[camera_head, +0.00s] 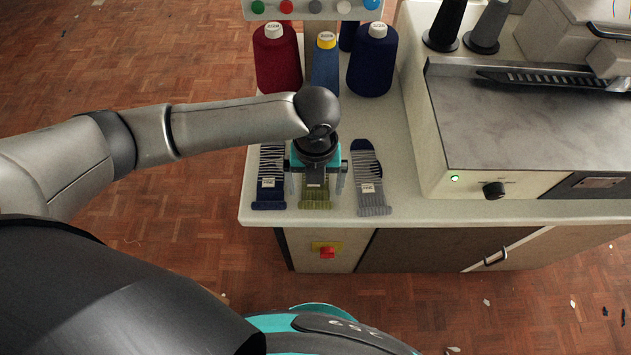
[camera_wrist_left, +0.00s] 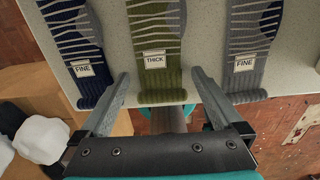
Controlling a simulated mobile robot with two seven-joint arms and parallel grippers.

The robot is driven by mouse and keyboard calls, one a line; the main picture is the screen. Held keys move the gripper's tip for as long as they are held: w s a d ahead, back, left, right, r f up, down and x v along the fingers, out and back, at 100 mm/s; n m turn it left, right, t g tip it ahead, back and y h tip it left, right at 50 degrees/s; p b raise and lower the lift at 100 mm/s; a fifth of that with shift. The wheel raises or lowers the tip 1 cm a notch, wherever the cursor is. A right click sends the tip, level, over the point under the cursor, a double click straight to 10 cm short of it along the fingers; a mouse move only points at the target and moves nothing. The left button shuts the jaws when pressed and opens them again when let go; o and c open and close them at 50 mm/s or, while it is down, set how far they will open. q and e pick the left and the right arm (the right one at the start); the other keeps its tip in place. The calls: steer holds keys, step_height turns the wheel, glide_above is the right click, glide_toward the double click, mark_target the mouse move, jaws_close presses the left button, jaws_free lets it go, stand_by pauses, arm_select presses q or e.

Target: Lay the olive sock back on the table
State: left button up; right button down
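The olive sock (camera_head: 315,196) lies flat on the pale table (camera_head: 420,209), its cuff near the front edge. In the left wrist view the olive sock (camera_wrist_left: 157,38) has pale stripes and a tag reading THICK. My left gripper (camera_head: 315,186) is above it, pointing down and hiding its upper part in the head view. In the left wrist view the left gripper (camera_wrist_left: 162,78) is open, its fingers wide apart on either side of the sock, with nothing held. My right gripper is not in view.
A navy sock (camera_head: 269,189) and a grey sock (camera_head: 370,192) lie close on either side, both tagged FINE. Thread cones, including a red one (camera_head: 277,62), stand behind. A machine (camera_head: 530,125) takes up the right of the table.

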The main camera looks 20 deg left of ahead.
arm_select(q)
steer(key=shift+r, duration=0.1)
step_height(320, 180, up, 12)
steer(key=p, duration=0.4)
stand_by(0.6)
